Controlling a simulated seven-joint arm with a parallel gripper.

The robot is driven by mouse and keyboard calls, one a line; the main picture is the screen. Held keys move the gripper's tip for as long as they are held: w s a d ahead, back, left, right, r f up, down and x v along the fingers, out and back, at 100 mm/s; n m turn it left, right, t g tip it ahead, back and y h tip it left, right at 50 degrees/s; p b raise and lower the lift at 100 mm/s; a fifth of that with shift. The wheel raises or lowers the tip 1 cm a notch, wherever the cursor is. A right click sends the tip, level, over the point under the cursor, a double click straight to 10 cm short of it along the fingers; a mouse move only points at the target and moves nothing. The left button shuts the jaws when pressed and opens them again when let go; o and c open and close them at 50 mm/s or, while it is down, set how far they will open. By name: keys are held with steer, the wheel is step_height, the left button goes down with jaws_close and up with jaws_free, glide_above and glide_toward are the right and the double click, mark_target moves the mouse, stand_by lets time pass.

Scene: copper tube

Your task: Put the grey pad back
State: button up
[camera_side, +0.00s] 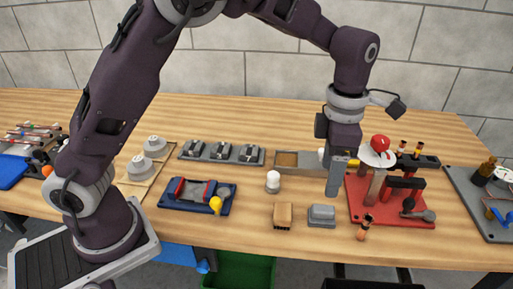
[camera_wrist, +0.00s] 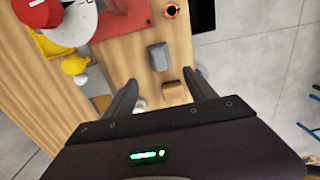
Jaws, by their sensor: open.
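The grey pad (camera_side: 321,215) lies on the wooden table near its front edge, left of the red board. In the wrist view the grey pad (camera_wrist: 158,56) lies just beyond my fingertips. My gripper (camera_side: 335,192) hangs pointing down above the table, behind and a little right of the pad. In the wrist view my gripper (camera_wrist: 159,78) has its fingers spread with nothing held between them. A tan block (camera_side: 283,215) sits on the table left of the pad; the tan block also shows in the wrist view (camera_wrist: 173,91).
The red board (camera_side: 392,214) with its clamp and tools stands right of the pad. A shallow grey tray (camera_side: 286,160) with a brown inside lies behind, partly hidden by my gripper. A small white-topped jar (camera_side: 273,182) and a blue tray (camera_side: 180,207) stand to the left.

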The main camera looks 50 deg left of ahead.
steer(key=s+a+r+m+t+h, duration=0.2)
steer(key=s+a+r+m+t, duration=0.1)
steer(key=s+a+r+m, duration=0.8)
steer(key=s+a+m+t+y, duration=0.2)
steer(key=s+m, duration=1.2)
steer(key=m, duration=0.2)
steer(key=shift+s+f+t, duration=0.2)
steer(key=shift+f+t, duration=0.1)
steer(key=shift+f, duration=0.1)
steer(key=shift+a, duration=0.1)
